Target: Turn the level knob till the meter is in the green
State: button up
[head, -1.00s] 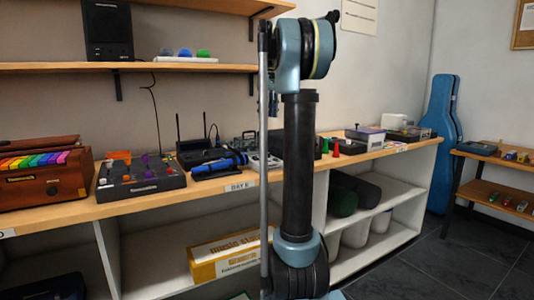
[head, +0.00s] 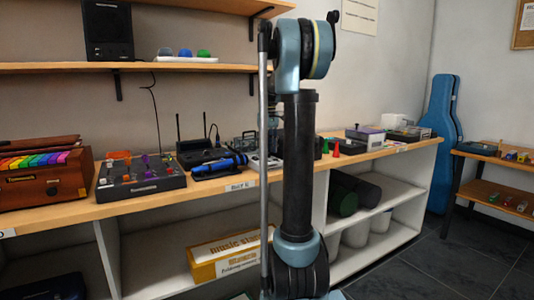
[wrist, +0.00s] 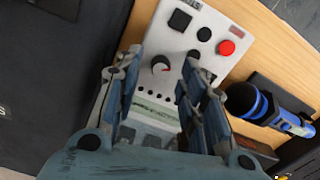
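A light instrument panel shows in the wrist view. It carries a dark level knob (wrist: 160,66) with a pale and reddish pointer mark. A whitish-green strip (wrist: 152,105), seemingly the meter, lies below the knob, partly covered by my fingers; its needle and green zone cannot be made out. My gripper (wrist: 160,58) is open, its two fingers reaching over the panel on either side of the knob. I cannot tell whether they touch anything. In the head view my arm hides most of the panel (head: 263,161) and my gripper.
The panel also has a red button (wrist: 226,47), a black square (wrist: 180,20) and dark round parts. A blue cylinder device (wrist: 262,103) lies close on the right. In the head view a mixer box (head: 140,178) and a wireless box (head: 203,155) stand left on the bench.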

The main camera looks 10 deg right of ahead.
jog(key=shift+f, duration=0.75)
grip_shut()
jog(key=shift+m, duration=0.6)
jog(key=m, duration=0.3)
jog(key=shift+m, duration=2.3)
